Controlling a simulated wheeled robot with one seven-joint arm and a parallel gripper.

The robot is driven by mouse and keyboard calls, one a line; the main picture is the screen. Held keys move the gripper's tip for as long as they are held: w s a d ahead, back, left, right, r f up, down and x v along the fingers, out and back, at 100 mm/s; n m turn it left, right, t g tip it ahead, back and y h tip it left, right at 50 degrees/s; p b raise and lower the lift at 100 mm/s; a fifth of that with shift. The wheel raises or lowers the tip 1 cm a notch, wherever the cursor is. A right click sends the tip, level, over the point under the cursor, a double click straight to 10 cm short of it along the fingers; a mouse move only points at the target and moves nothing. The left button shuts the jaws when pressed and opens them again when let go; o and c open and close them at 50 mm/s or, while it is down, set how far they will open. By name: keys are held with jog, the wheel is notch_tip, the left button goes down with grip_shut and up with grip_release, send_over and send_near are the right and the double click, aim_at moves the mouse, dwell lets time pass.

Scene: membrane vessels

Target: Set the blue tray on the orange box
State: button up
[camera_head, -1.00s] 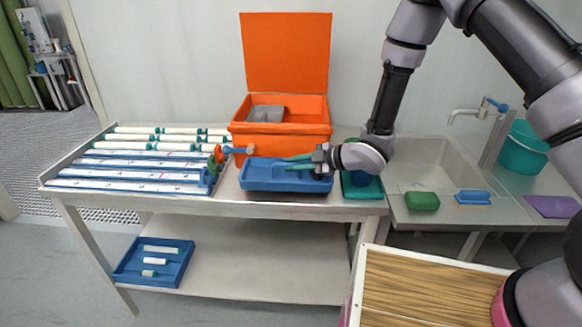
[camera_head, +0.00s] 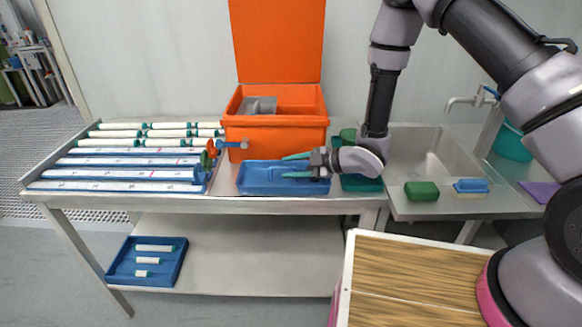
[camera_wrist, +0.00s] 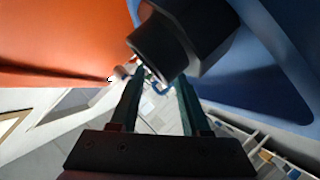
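A blue tray (camera_head: 252,180) lies on the bench top in front of the orange box. The orange box (camera_head: 275,140) stands behind it with its lid (camera_head: 277,40) raised. A grey piece (camera_head: 262,105) shows inside the box. My gripper (camera_head: 284,166) is at the right part of the tray, with its green fingers apart and pointing left over it. In the wrist view the two fingers (camera_wrist: 158,80) are spread, with orange at left and blue at right. A dark block hides part of the space ahead of the fingertips. I see nothing held.
A rack (camera_head: 120,185) of white tubes with green ends stands at left. A red-and-blue valve piece (camera_head: 225,145) sits near the box. Another blue tray (camera_head: 120,268) with white cylinders is on the lower shelf.

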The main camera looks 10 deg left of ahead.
jog(key=v, duration=1.2)
jog(key=w+d+r+m+t+h, duration=0.4)
jog(key=w+d+r+m+t, duration=0.15)
jog(key=w+d+r, duration=0.45)
jog(key=w+d+r+m+t+h, duration=0.25)
jog(key=d+r+m+h, duration=0.35)
jog(key=d+r+m, duration=0.55)
jog(key=s+d+r+m+g+h, duration=0.1)
jog(key=s+d+r+m+h, duration=0.1)
jog(key=s+d+r+m, duration=0.45)
jog(key=s+d+r+m+g, duration=0.1)
jog(key=s+r+m, duration=0.2)
jog(key=s, duration=0.5)
jog(key=s+d+r+m, duration=0.2)
jog(key=s+r+m, duration=0.1)
jog(key=s, duration=0.5)
jog(key=shift+s+r+g+y, duration=0.25)
jog(key=shift+r+g+y, duration=0.15)
jog(key=shift+r, duration=0.45)
